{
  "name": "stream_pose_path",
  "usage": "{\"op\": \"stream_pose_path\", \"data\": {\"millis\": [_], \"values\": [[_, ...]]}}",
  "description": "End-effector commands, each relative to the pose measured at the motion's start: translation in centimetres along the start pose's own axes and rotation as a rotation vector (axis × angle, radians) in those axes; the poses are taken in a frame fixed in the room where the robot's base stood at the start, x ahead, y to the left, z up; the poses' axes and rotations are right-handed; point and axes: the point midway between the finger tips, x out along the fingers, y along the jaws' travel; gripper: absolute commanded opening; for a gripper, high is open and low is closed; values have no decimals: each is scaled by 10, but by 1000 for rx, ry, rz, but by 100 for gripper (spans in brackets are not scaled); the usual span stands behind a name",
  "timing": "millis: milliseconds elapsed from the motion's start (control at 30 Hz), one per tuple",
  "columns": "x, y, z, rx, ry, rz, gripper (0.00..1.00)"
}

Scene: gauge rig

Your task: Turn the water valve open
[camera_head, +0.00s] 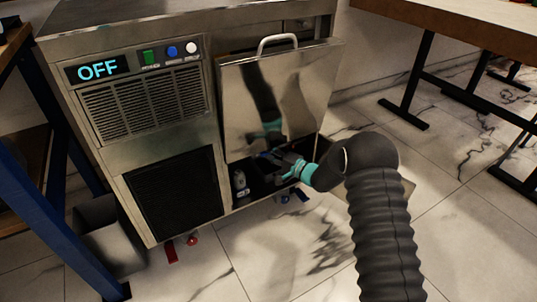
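A red handle (172,251) and a small red fitting (192,240) show low under the machine's left part. No label shows which one is the water valve. My gripper (268,157), dark with teal parts, reaches from the right into the lower opening, above the blue handle and apart from it. Its fingertips are small and dark against the interior, so their opening is unclear.
The machine's display (98,69) reads OFF, beside green, blue and white buttons. A shiny panel with a handle (270,95) stands above the opening. A small bottle-like object (240,183) is inside. A grey bin (108,235) and blue frame stand left. Marble floor (450,240) is clear at right.

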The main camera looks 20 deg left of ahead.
Motion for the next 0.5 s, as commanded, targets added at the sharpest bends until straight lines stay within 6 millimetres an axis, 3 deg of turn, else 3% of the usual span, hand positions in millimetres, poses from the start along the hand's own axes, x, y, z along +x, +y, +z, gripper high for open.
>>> {"op": "stream_pose_path", "data": {"millis": [367, 500], "values": [[6, 0, 0, 0, 1, 0, 27], [6, 0, 0, 0, 1, 0, 0]]}}
